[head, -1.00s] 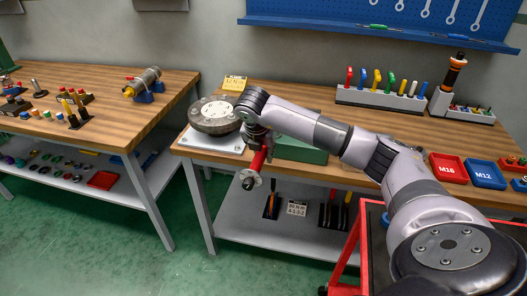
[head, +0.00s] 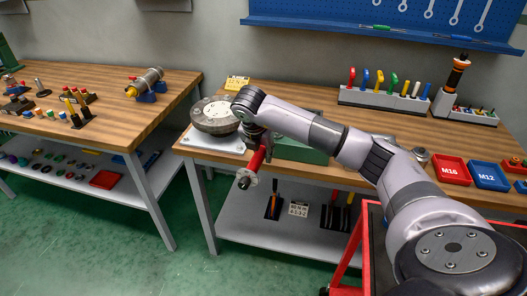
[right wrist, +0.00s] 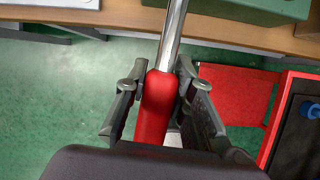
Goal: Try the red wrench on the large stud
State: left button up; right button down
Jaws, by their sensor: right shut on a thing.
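My right gripper (head: 262,148) is shut on the red wrench. The wrench's red handle (head: 257,160) hangs below the gripper in front of the bench edge, with a round silver end (head: 244,181) at its lower left. In the right wrist view the red handle (right wrist: 155,108) lies between the two dark fingers, and a chrome shaft (right wrist: 172,35) runs up from it. A round grey flange (head: 215,113) sits on a pale plate on the bench, just left of and behind the gripper. Studs on the flange are too small to tell apart by size. My left gripper is not in view.
A green block (head: 302,150) stands behind my arm. A red M16 tray (head: 450,170) and a blue M12 tray (head: 489,176) lie at the right. A rack of coloured-handled tools (head: 385,97) stands at the back. A red cart (head: 345,262) is below my arm.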

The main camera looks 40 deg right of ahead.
jog(key=shift+w+a, duration=0.15)
jog(key=shift+a, duration=0.05)
jog(key=shift+w+m, duration=0.2)
jog(key=shift+m, duration=0.2)
jog(key=shift+w+a, duration=0.1)
jog(key=shift+w, duration=0.05)
jog(key=shift+w+a+m, duration=0.1)
jog(key=shift+w+m, duration=0.15)
jog(key=shift+m, duration=0.05)
jog(key=shift+w, duration=0.1)
dwell(0.3)
jog(key=shift+s+d+n+b, duration=0.3)
jog(key=shift+s+n, duration=0.15)
jog(key=shift+s, duration=0.05)
jog(key=shift+s+d+n+b, duration=0.3)
jog(key=shift+s+n, duration=0.15)
jog(key=shift+s, duration=0.05)
jog(key=shift+r, duration=0.15)
